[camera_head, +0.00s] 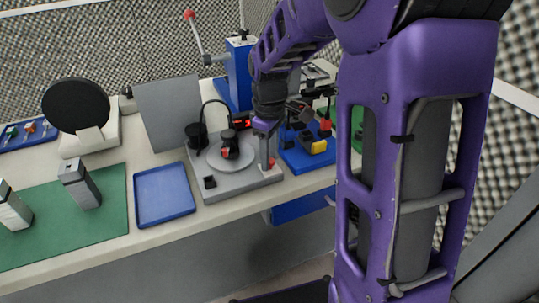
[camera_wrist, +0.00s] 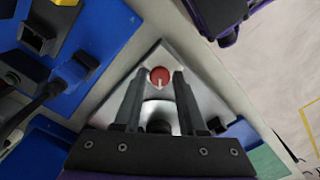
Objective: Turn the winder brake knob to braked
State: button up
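The winder (camera_head: 208,192) is a light grey base with a round plate on the bench. Its red brake knob (camera_head: 271,164) shows at the base's right side, small in the head view. In the wrist view the knob (camera_wrist: 160,76) is a red disc with a pale line running roughly up and down the picture. My gripper (camera_wrist: 160,72) is open, with one finger on each side of the knob and a narrow gap visible at each side. In the head view my gripper (camera_head: 267,155) points down over the base's right side. Braked markings are not legible.
A blue tray (camera_head: 163,194) lies left of the winder on the bench. A blue board with parts (camera_head: 305,160) sits close on the right. A blue lever press (camera_head: 238,75) stands behind. A green mat (camera_head: 110,222) with grey blocks lies at left.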

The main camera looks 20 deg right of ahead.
grip_shut()
jog(key=shift+m, duration=0.3)
jog(key=m+p, duration=0.1)
jog(key=m, duration=0.2)
jog(key=shift+r+m+p, duration=0.1)
jog(key=shift+m+p, duration=0.2)
jog(key=shift+p, duration=0.05)
jog(key=m+p, duration=0.1)
jog(key=m, duration=0.3)
jog(key=shift+m, duration=0.3)
jog(key=m+p, duration=0.1)
jog(key=m, duration=0.3)
jog(key=shift+p, duration=0.4)
jog(key=m+p, duration=0.1)
jog(key=m, duration=0.4)
